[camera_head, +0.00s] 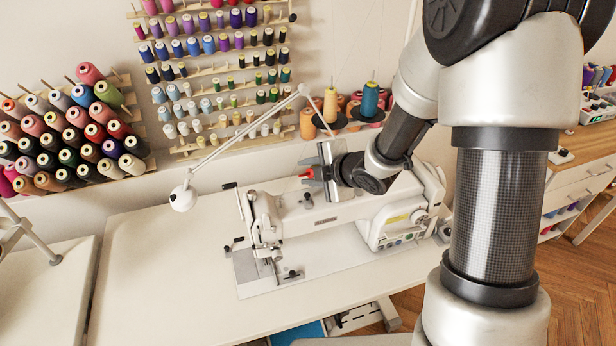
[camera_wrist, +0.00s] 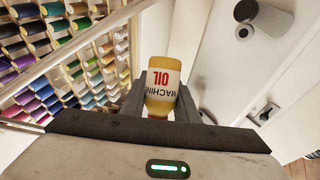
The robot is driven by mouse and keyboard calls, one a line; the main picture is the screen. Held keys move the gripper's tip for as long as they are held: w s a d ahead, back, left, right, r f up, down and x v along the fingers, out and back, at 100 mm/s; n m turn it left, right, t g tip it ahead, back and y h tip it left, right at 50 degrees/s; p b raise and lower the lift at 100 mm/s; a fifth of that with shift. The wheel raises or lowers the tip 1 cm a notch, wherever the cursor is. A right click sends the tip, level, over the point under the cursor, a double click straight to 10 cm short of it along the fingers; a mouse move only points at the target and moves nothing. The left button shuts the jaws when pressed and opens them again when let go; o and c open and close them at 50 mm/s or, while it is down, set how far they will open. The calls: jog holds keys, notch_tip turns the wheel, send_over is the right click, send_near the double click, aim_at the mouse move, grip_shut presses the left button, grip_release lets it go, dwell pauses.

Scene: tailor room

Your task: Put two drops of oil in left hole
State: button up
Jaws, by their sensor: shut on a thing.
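My gripper (camera_wrist: 158,108) is shut on the oil bottle (camera_wrist: 160,78), a small yellow bottle with a white label that reads upside down in the wrist view. In the head view my gripper (camera_head: 312,173) is above the top of the white sewing machine (camera_head: 330,212), with its fingers toward the left. A small red part shows at the fingers there; the rest of the bottle is hard to make out. A dark round spot (camera_head: 307,202) on the machine's top lies just below the gripper. I cannot tell which spot is the left hole.
The machine stands on a white table (camera_head: 165,270), clear on its left. A white lamp (camera_head: 184,197) with a thin arm reaches over the table's back. Thread racks (camera_head: 215,75) cover the wall behind. Thread cones (camera_head: 370,100) stand behind the machine.

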jog(key=shift+w+d+f+n+t+h+b, duration=0.25)
jog(key=shift+n+t+h+b, duration=0.15)
jog(key=shift+b, duration=1.95)
jog(key=shift+w+d+f+n+t+h+b, duration=0.25)
jog(key=shift+n+t+b, duration=0.2)
jog(key=shift+b, duration=1.9)
jog(key=shift+a+r, duration=0.1)
jog(key=shift+w+n+t+h+b, duration=0.1)
jog(key=shift+n+t+h+b, duration=0.25)
jog(key=shift+b, duration=2.75)
jog(key=shift+r+t+b, duration=0.1)
jog(key=shift+t+b, duration=0.3)
jog(key=shift+b, duration=1.25)
jog(key=shift+d+r+n+t+b, duration=0.25)
jog(key=shift+n+b, duration=0.35)
jog(key=shift+b, duration=0.45)
jog(key=shift+r+n+t+h, duration=0.25)
jog(key=shift+n+t+h, duration=0.05)
jog(key=shift+t+h, duration=0.15)
